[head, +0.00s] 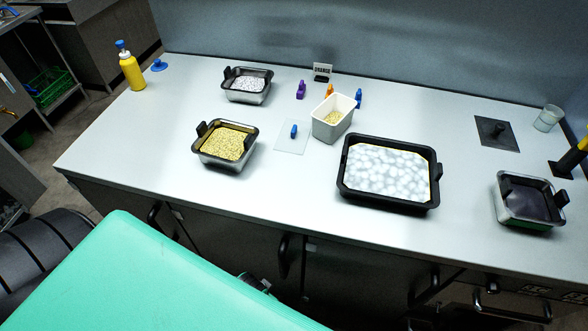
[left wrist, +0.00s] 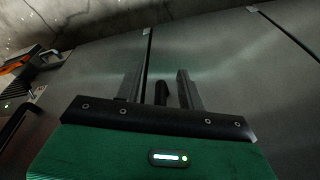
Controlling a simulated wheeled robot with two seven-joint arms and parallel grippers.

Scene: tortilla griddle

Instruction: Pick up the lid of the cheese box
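A white box (head: 326,129) with pale yellow shreds, which looks like the cheese box, stands uncovered near the middle of the counter. A clear flat lid (head: 283,145) with a blue knob (head: 294,131) lies on the counter just left of it. In the left wrist view my left gripper (left wrist: 160,88) has its two fingers apart. It faces grey cabinet fronts, with a dark handle-like shape (left wrist: 161,93) seen between the fingers; whether it touches them I cannot tell. My left gripper is not clearly visible in the head view. My right gripper is not in view.
A pan of yellow grain (head: 202,153) and a pan of white bits (head: 225,92) stand left of the lid. A large black tray (head: 345,190) is right of the box. A dark lid (head: 508,145) lies farther right. The counter in front of the clear lid is bare.

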